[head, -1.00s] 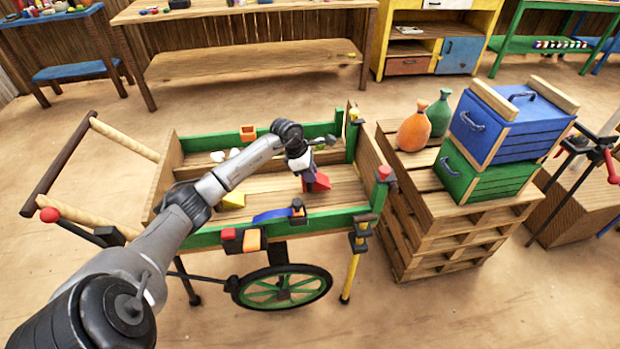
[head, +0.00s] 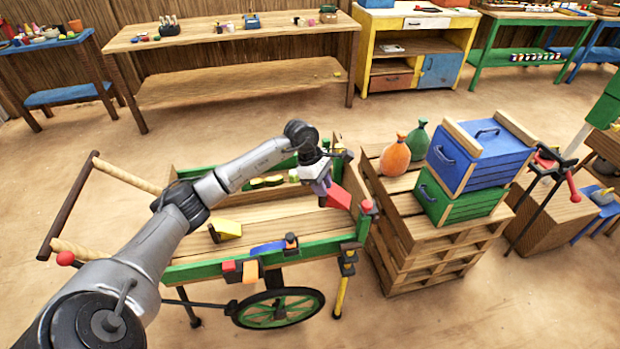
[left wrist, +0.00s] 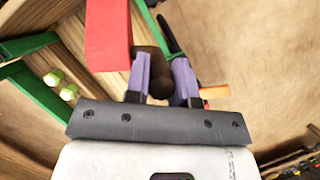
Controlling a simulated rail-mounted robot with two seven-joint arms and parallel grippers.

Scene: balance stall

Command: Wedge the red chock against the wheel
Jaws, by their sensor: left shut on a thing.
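The red chock (head: 339,197) is at my left gripper (head: 324,190), over the right end of the cart bed. It also shows in the left wrist view (left wrist: 108,35) as a red block beside the purple fingers. The fingers (left wrist: 160,82) are shut on a dark brown, rounded piece next to the red block, apparently the chock's handle. The cart's wheel (head: 314,297), with green spokes and a dark tyre, stands below the cart's near side. My right gripper is not in view.
The wooden cart has green side rails (head: 208,270) and holds a yellow wedge (head: 229,228). A pallet stack (head: 430,262) stands close on the right, bearing a blue crate (head: 468,165), a green crate (head: 455,200) and sacks. The floor before the cart is clear.

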